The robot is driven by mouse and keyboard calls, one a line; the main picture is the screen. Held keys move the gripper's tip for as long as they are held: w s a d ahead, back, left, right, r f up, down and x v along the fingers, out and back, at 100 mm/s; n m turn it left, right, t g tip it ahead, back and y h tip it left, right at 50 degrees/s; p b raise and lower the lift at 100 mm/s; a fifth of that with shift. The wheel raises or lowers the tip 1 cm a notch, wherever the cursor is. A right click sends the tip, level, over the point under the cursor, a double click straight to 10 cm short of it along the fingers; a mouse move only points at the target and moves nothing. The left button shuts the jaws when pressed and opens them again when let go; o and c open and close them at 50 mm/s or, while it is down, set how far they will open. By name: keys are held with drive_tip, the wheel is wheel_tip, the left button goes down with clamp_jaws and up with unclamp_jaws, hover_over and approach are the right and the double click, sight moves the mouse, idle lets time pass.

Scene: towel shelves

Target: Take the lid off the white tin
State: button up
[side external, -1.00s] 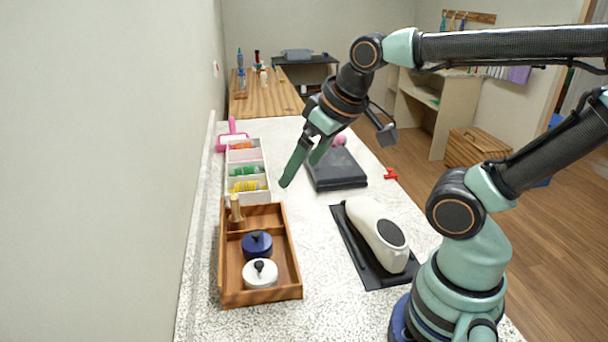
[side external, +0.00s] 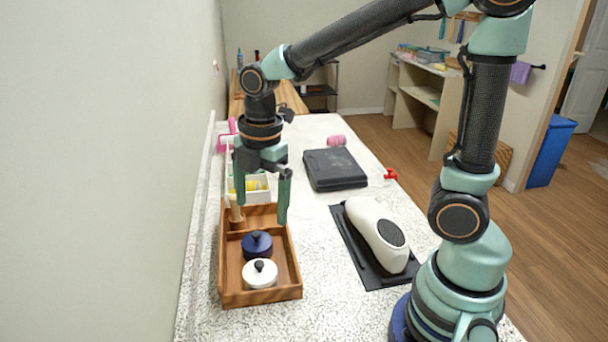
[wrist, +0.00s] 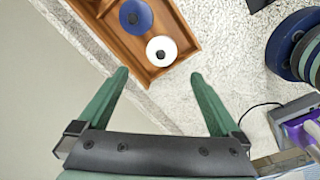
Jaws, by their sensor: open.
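The white tin (side external: 260,274) stands in the front part of a wooden tray (side external: 262,298), with its lid on and a dark knob on top. A blue tin (side external: 257,246) with a dark knob stands just behind it. In the wrist view the white tin (wrist: 161,51) lies beyond my fingertips, beside the blue tin (wrist: 135,16). My gripper (side external: 260,210) is open and empty, pointing down above the back part of the tray. It also shows in the wrist view (wrist: 160,75), its two green fingers spread wide with nothing between them.
A wooden peg-like object (side external: 236,212) stands in the tray's rear compartment, near my gripper. A white divided organizer (side external: 262,194) is behind the tray. A white device (side external: 378,235) on a black mat and a black case (side external: 335,169) are to the right.

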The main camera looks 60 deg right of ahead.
wheel_tip(320, 180, down, 2)
drive_tip(key=a+n, duration=0.1)
drive_tip(key=n, duration=0.2)
hover_over(260, 261)
drive_tip(key=shift+g, duration=0.4)
wheel_tip(260, 261, down, 7)
drive_tip(key=shift+s+a+r, duration=0.1)
drive_tip(key=shift+s+r, duration=0.05)
drive_tip(key=shift+r, duration=0.05)
drive_tip(key=shift+f, duration=2.7)
drive_tip(key=shift+w, duration=0.2)
drive_tip(key=c, duration=1.1)
